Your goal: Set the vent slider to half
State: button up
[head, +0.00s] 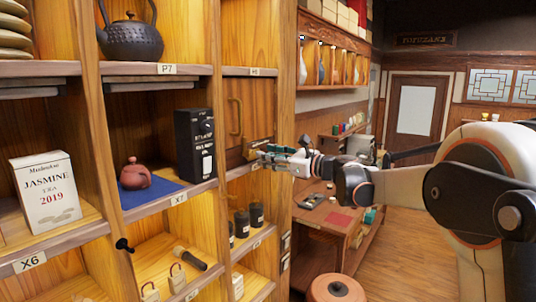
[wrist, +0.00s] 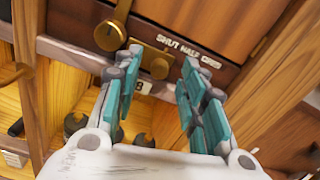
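The vent slider is a small brass plate with a round knob (wrist: 157,66) on the dark rail under a wooden cabinet door (head: 250,107). White words SHUT, HALF, OPEN (wrist: 188,50) are printed on the rail above and right of the knob. I cannot tell which mark the slider stands at. My gripper (wrist: 160,70) is open, with its teal-padded fingers on either side of the knob in the wrist view. Nothing is held, and contact with the knob cannot be made out. In the head view my gripper (head: 277,153) is at the cabinet's front and partly hides the slider.
A brass door handle (wrist: 111,33) hangs close to the left finger. Shelves around hold a black box (head: 196,145), a red teapot (head: 135,174) on a blue cloth, and dark canisters (head: 242,223) below. A wooden table (head: 325,222) stands behind my arm.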

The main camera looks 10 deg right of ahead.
jog(key=shift+w+a, duration=0.3)
jog(key=shift+a, duration=0.05)
grip_shut()
jog(key=shift+w+d+b, duration=0.3)
jog(key=shift+w+d, duration=0.7)
jog(key=shift+w, duration=0.15)
grip_release()
